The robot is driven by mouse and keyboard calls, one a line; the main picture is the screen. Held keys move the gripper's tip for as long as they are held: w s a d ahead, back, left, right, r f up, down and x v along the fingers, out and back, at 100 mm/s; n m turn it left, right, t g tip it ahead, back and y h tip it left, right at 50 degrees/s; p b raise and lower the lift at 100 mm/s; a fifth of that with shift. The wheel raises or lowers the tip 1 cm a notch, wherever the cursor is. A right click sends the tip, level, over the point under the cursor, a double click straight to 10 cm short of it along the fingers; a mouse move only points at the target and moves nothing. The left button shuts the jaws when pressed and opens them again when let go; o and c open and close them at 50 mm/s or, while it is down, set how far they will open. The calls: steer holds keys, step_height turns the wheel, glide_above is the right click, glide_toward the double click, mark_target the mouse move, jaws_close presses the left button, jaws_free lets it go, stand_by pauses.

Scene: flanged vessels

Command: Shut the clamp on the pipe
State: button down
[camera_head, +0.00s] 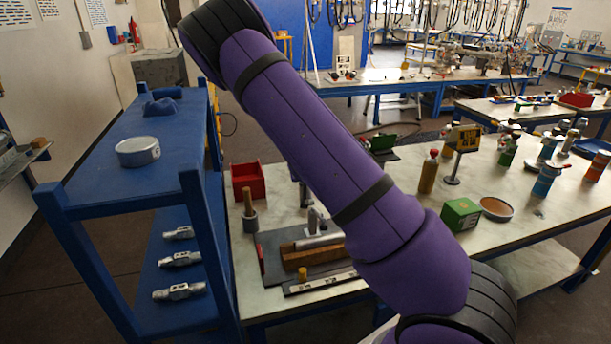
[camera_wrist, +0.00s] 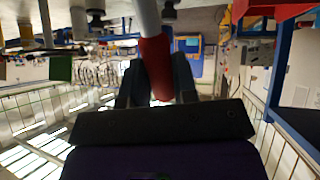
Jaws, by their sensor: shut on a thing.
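In the wrist view my gripper (camera_wrist: 157,88) has its two dark fingers on either side of a red grip (camera_wrist: 154,62), shut on it. A grey bar (camera_wrist: 147,18) runs on from the red grip to the picture's top edge. Whether this is the clamp's handle I cannot tell. In the head view a grey metal pipe (camera_head: 319,241) lies by a brown block on the dark mat (camera_head: 272,246), and a short grey upright piece (camera_head: 312,220) stands by it. My purple arm hides my gripper there, and the clamp cannot be made out clearly.
A red bin (camera_head: 248,182), a grey cup with a wooden handle (camera_head: 250,222), a black-and-white bar (camera_head: 320,284) and a green box (camera_head: 461,214) are on the table.

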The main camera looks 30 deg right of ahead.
steer(key=shift+s+a+r+t+h, duration=0.2)
steer(key=shift+s+t+h, duration=0.1)
steer(key=shift+s+t, duration=0.35)
steer(key=c, duration=0.9)
jaws_free()
steer(key=shift+s+r, duration=0.1)
steer(key=v, duration=1)
steer(key=shift+s+a, duration=0.2)
steer(key=shift+s, duration=0.05)
